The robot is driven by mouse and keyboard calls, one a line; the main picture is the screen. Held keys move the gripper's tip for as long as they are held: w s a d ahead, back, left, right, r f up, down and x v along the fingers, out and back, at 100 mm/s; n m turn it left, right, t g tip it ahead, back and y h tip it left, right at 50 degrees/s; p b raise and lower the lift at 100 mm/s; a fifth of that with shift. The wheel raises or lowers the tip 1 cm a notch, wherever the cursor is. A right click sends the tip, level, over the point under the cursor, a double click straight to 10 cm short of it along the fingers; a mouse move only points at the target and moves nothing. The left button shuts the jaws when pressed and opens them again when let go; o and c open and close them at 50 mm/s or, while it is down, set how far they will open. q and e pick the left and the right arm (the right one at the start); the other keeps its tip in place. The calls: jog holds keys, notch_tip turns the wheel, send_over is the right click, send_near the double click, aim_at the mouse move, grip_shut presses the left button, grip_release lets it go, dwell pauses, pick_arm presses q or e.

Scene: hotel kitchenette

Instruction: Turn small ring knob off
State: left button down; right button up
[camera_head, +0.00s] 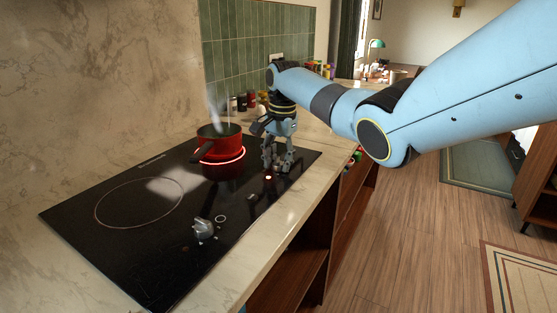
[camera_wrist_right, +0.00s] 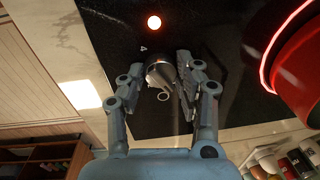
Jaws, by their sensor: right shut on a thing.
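The small ring knob (camera_wrist_right: 160,73) is a silver-grey knob on the black cooktop, between the two fingers of my right gripper (camera_wrist_right: 172,85) in the right wrist view. The gripper is shut on it. In the head view my right gripper (camera_head: 277,168) points down at the cooktop's right end and mostly hides this knob. The small ring (camera_head: 241,157) glows red under a red pot (camera_head: 219,142); the ring's glow also shows in the right wrist view (camera_wrist_right: 266,62). A red indicator light (camera_wrist_right: 154,22) is lit beside the knob. My left gripper is not in view.
A second knob (camera_head: 204,229) stands nearer on the cooktop (camera_head: 150,255), by the large unlit ring (camera_head: 100,217). The pot's dark handle points toward the front left. Several jars (camera_head: 241,102) stand behind the gripper. The pale counter edge runs along the right.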

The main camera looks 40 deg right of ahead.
jog(key=shift+c, duration=0.7)
jog(key=shift+r, duration=0.1)
jog(key=shift+r+n+p, duration=0.1)
jog(key=shift+n+p, duration=0.95)
jog(key=shift+n, duration=0.15)
jog(key=n+p, duration=0.1)
jog(key=n, duration=0.1)
jog(key=shift+n, duration=0.4)
jog(key=n, duration=0.2)
jog(key=shift+w+n, duration=0.1)
jog(key=shift+n, duration=0.2)
jog(key=shift+d+n+g+y, duration=0.1)
jog(key=shift+n+g+y, duration=0.2)
jog(key=shift+n, duration=1.7)
jog(key=o, duration=1.1)
